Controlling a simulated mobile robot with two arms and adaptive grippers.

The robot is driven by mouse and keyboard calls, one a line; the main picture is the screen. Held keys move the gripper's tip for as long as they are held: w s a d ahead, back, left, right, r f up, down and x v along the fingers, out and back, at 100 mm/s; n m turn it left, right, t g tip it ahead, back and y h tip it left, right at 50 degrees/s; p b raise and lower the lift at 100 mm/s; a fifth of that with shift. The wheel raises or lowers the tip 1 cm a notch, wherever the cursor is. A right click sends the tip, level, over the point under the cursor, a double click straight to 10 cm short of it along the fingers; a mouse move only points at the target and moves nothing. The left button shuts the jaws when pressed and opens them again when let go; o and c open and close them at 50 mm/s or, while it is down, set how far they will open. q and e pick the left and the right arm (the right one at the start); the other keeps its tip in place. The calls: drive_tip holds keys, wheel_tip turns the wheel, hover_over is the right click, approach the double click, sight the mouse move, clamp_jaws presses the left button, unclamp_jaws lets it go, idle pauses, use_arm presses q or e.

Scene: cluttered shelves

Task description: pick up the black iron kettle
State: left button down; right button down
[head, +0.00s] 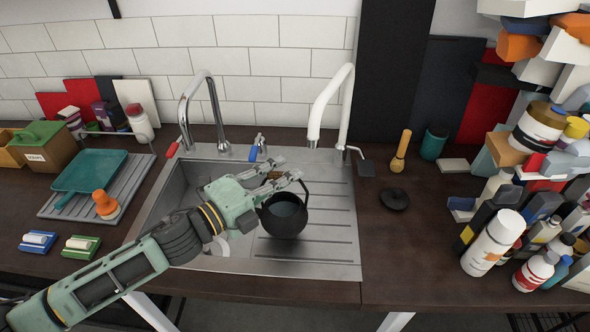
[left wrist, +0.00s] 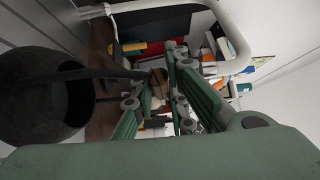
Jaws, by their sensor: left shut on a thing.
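The black iron kettle (head: 284,222) is at the sink, over the ribbed drainboard side, with its open top showing a greyish inside. Its handle arches up at the fingers of my left gripper (head: 280,178). In the left wrist view the dark round kettle (left wrist: 40,98) is at the left, and its handle runs to between the fingers of my left gripper (left wrist: 160,88), which is shut on it. I cannot tell whether the kettle's base touches the drainboard. A black round lid (head: 395,199) lies on the counter to the right. My right gripper is not in view.
The steel sink (head: 335,255) has a chrome tap (head: 211,105) and a white tap (head: 327,100) behind it. A teal tray (head: 91,171) and drying mat are at left. Crowded bottles (head: 493,243) and boxes stand at right. The counter right of the sink's front is clear.

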use_arm(q)
drive_tip(key=shift+b+v, duration=1.45)
drive_tip(key=shift+v, duration=3.1)
drive_tip(key=w+a+p+x, duration=0.2)
drive_tip(key=p+x, duration=0.9)
drive_tip(key=p, duration=0.1)
drive_tip(key=shift+f+p, duration=0.25)
drive_tip(key=shift+p, duration=0.05)
